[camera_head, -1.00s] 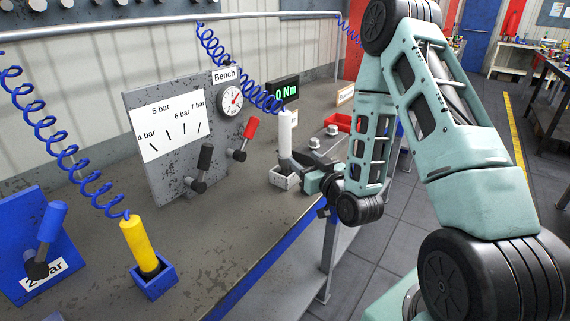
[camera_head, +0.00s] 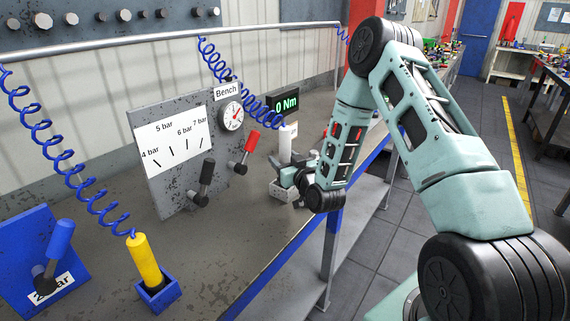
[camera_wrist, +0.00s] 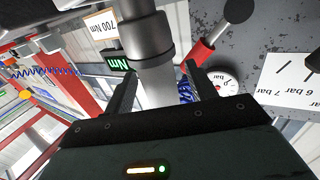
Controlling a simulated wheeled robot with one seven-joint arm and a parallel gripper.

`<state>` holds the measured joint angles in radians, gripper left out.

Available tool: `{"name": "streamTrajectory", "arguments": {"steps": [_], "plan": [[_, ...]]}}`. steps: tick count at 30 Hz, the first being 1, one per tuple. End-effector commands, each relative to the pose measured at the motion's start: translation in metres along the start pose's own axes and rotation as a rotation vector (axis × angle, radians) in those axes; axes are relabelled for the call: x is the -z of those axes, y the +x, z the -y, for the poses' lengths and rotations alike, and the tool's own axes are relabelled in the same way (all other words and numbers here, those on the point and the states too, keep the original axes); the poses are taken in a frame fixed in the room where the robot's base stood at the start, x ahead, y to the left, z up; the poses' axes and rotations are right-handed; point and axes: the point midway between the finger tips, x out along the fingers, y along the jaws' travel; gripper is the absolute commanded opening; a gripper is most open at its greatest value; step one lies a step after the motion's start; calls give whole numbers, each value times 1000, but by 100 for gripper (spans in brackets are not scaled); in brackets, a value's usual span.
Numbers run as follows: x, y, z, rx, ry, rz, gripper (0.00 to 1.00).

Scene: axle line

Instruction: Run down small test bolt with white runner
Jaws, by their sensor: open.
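The white runner (camera_head: 286,142) stands upright in a light grey holder (camera_head: 281,191) on the bench, with a blue coiled hose at its top. In the wrist view its pale, collared body (camera_wrist: 157,88) runs between the two dark fingers of my gripper (camera_wrist: 160,82). My gripper is open, with a finger on either side of the runner. In the head view my gripper (camera_head: 287,174) is at the runner's lower part, just above the holder, partly hidden by my arm. The small test bolt cannot be made out; my arm covers that stretch of bench.
A grey panel (camera_head: 166,185) with a gauge (camera_head: 232,116), a black lever (camera_head: 205,178) and a red lever (camera_head: 248,146) stands left of the runner. A 0 Nm display (camera_head: 285,103) is behind it. A yellow runner (camera_head: 145,261) sits in a blue holder at the front left.

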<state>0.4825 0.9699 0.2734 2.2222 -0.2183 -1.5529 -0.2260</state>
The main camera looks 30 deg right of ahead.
Motion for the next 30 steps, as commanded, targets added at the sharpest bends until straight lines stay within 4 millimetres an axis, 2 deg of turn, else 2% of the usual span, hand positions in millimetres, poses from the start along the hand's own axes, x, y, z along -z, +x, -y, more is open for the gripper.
{"name": "streamTrajectory", "arguments": {"steps": [5, 6, 9, 12, 23, 30], "plan": [[-1, 0, 0, 0, 0, 0, 56], [-1, 0, 0, 0, 0, 0, 51], [0, 0, 0, 0, 0, 0, 23], [0, 0, 0, 0, 0, 0, 0], [4, 1, 0, 0, -1, -7, 0], [28, 1, 0, 0, -2, -11, 0]]}}
